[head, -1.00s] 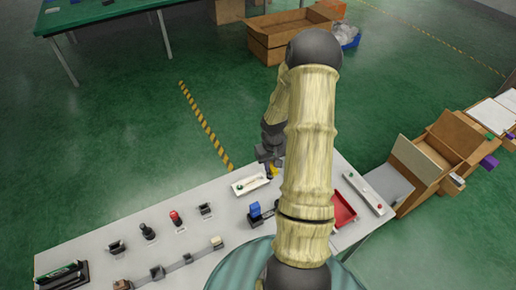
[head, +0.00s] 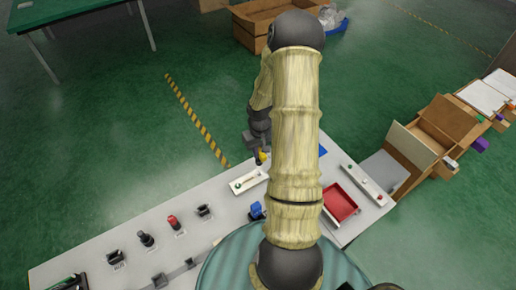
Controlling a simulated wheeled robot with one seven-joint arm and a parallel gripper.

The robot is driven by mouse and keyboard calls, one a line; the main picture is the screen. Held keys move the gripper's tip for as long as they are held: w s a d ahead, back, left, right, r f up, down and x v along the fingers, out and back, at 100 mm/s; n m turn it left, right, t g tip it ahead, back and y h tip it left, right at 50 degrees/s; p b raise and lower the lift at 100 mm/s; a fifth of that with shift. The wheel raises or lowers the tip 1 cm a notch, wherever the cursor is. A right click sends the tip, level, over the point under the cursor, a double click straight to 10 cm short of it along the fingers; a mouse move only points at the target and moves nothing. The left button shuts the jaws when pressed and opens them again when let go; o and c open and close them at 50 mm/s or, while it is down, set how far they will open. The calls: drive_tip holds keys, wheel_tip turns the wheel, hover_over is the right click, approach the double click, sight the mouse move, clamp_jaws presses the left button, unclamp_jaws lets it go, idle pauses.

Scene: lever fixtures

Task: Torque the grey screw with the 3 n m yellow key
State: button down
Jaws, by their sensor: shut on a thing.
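My gripper (head: 259,158) is at the far edge of the white table, beyond my arm. It is shut on a small yellow thing (head: 263,156), which looks like the yellow key; a dark tip shows below it. A white plate (head: 250,187) with a green spot at its left end lies just below and left of the gripper in the picture. The key's tip is near the plate's right end; I cannot tell whether it touches. I cannot make out the grey screw at this size.
On the table (head: 100,236) stand a red knob (head: 173,222), a black knob (head: 146,239), a blue-topped fixture (head: 257,210) and several dark fixtures. Right of my arm are a red tray (head: 340,203) and a white strip (head: 365,184). My arm hides the table's middle.

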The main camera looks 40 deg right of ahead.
sight(260, 163)
drive_tip(key=shift+s, duration=0.1)
drive_tip(key=shift+f+b, duration=1.95)
drive_tip(key=shift+f, duration=0.75)
drive_tip(key=c, duration=1.9)
unclamp_jaws()
drive_tip(key=shift+c, duration=0.2)
clamp_jaws()
drive_tip(key=shift+f+b, duration=0.75)
drive_tip(key=shift+f, duration=0.45)
